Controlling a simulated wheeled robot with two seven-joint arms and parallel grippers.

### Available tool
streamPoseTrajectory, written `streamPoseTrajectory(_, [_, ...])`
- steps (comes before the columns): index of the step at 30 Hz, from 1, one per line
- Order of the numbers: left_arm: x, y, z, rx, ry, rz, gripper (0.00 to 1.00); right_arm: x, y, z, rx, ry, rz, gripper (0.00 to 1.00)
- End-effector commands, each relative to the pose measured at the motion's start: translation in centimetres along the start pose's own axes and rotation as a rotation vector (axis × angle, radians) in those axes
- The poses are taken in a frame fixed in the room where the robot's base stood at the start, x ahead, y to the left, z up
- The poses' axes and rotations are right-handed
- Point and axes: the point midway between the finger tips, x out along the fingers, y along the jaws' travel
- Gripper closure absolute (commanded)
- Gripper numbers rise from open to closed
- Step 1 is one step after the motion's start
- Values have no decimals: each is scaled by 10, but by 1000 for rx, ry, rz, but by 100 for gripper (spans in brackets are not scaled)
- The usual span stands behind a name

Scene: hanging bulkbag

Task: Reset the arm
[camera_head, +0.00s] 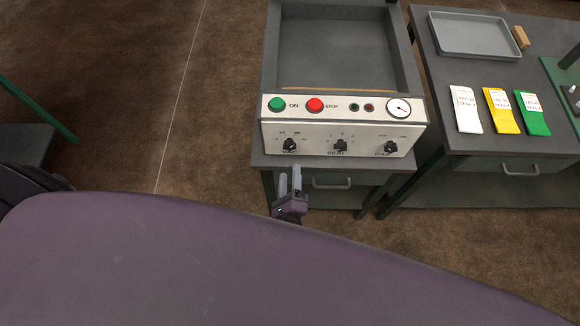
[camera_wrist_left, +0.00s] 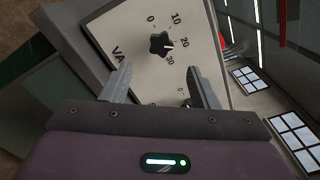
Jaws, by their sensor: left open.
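My left gripper (camera_head: 290,182) is open, just in front of the lower left part of the machine's control panel (camera_head: 345,115). Its two fingers point toward the left black knob (camera_head: 290,144), labels around it partly hidden. In the left wrist view, my left gripper (camera_wrist_left: 162,85) has its fingers spread, with the left knob (camera_wrist_left: 161,44) ahead between them; they appear apart from it. My purple arm covers the lower part of the head view. My right gripper is not seen.
The panel carries a green ON button (camera_head: 277,104), a red STOP button (camera_head: 315,105), a gauge (camera_head: 398,108), a middle knob (camera_head: 341,145) and a right knob (camera_head: 389,147). On the right bench lie a grey tray (camera_head: 431,22) and white (camera_head: 466,110), yellow (camera_head: 501,111) and green (camera_head: 532,113) cards.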

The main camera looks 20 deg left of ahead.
Motion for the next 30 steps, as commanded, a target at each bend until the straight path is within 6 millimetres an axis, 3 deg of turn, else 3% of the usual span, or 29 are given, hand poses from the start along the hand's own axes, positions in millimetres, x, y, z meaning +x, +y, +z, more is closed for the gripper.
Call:
streamPoseTrajectory(17, [-1, 0, 0, -1, 0, 0, 45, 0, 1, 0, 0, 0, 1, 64])
streamPoseTrajectory(20, [-1, 13, -3, -31, 17, 24, 45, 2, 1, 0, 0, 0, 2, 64])
streamPoseTrajectory(23, [-2, 52, -11, -135, 66, 112, 45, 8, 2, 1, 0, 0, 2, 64])
streamPoseTrajectory(26, [-11, 117, -22, -314, 125, 278, 45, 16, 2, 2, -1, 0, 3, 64])
streamPoseTrajectory(30, [-45, 221, -33, -612, 144, 602, 45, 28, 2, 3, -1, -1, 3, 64])
